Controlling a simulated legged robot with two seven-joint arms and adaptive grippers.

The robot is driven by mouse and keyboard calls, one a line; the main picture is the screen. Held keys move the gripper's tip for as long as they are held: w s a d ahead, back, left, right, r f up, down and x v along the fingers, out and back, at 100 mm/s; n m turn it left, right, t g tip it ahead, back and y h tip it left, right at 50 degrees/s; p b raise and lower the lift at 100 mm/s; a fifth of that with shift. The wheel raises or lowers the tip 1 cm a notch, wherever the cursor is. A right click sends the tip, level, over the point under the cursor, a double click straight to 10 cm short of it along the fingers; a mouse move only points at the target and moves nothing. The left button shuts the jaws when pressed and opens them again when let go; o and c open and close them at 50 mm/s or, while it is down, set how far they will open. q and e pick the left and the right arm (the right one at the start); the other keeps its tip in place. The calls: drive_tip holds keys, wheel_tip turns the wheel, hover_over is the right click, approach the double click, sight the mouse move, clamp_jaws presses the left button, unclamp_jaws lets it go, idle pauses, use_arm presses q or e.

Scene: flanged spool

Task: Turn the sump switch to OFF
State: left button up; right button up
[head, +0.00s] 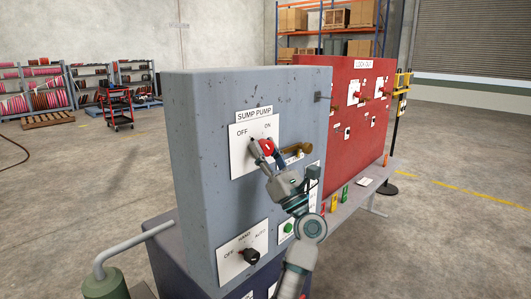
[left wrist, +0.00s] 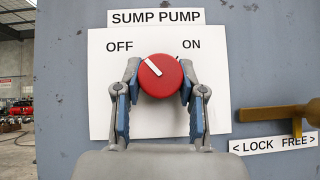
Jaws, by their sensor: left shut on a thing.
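The sump switch is a round red knob (left wrist: 160,76) with a white pointer line, on a white plate (left wrist: 112,118) under a SUMP PUMP label. In the left wrist view its pointer line tilts up and left, toward the OFF mark. My left gripper (left wrist: 157,88) is shut on the knob, one finger at each side. In the head view the red knob (head: 267,147) shows partly behind my left gripper (head: 262,152), on the grey cabinet (head: 200,140). My right gripper is in neither view.
A brass handle (left wrist: 270,118) sticks out right of the plate, above a LOCK FREE label. A black HAND/OFF/AUTO knob (head: 251,256) is lower on the cabinet. A red lockout board (head: 340,110) stands behind, with padlock-like items on the bench (head: 360,200).

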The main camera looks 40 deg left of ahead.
use_arm(q)
drive_tip(key=shift+w+d+f, duration=0.1)
drive_tip(key=shift+w+d, duration=0.05)
drive_tip(key=o, duration=1.1)
drive_tip(key=shift+o, duration=0.2)
drive_tip(key=shift+w+d, duration=0.1)
drive_tip(key=shift+w, duration=0.05)
drive_tip(key=shift+s+d+f, duration=0.15)
drive_tip(key=shift+s+d, duration=0.05)
drive_tip(key=shift+d, duration=0.05)
drive_tip(key=w+v, duration=0.1)
drive_tip(key=v, duration=1)
drive_tip(key=shift+s+d+f, duration=0.2)
drive_tip(key=shift+s, duration=0.2)
